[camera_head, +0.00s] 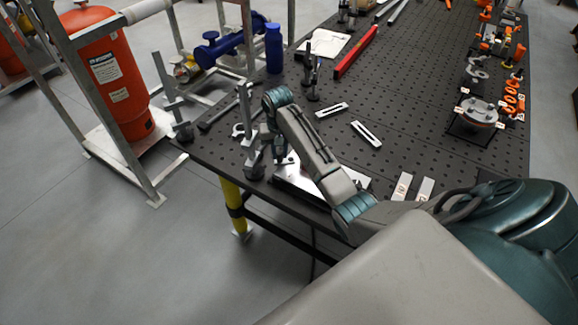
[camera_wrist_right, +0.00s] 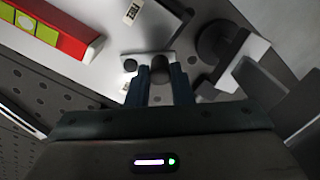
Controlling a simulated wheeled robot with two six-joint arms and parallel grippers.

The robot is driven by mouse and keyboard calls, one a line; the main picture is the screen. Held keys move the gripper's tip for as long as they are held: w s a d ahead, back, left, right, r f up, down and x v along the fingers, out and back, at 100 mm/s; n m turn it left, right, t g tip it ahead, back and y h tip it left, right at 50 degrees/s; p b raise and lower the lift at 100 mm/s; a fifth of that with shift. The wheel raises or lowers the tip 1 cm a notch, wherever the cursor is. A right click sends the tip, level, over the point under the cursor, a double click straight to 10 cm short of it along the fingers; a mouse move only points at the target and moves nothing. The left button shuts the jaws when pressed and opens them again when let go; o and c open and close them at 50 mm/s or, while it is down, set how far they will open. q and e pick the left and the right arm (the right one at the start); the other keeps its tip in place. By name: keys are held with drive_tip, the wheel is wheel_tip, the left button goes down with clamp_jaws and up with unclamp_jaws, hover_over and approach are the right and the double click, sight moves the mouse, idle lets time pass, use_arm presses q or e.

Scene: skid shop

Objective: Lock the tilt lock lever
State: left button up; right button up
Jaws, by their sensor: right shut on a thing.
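My right arm reaches over the near left corner of the black perforated table (camera_head: 400,110). My right gripper (camera_head: 277,152) is low beside an upright steel post clamp (camera_head: 247,115), its fingertips mostly hidden in the head view. In the right wrist view my right gripper (camera_wrist_right: 160,85) has its dark fingers closed around a dark rounded knob or pin, which I take to be the tilt lock lever (camera_wrist_right: 160,66). It sits against a small light plate (camera_wrist_right: 133,62). Whether the lever is locked I cannot tell. My left gripper is not in view.
A bright metal plate (camera_head: 295,178) lies under my arm. Two slotted bars (camera_head: 366,133) lie on the table, with a blue bottle (camera_head: 274,48) and red level (camera_head: 356,52) behind. A flange (camera_head: 478,110) sits at right. An orange tank (camera_head: 108,75) stands left.

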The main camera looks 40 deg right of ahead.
drive_tip(key=shift+w, duration=0.1)
drive_tip(key=shift+w+d, duration=0.2)
drive_tip(key=shift+w, duration=0.05)
drive_tip(key=shift+d, duration=0.1)
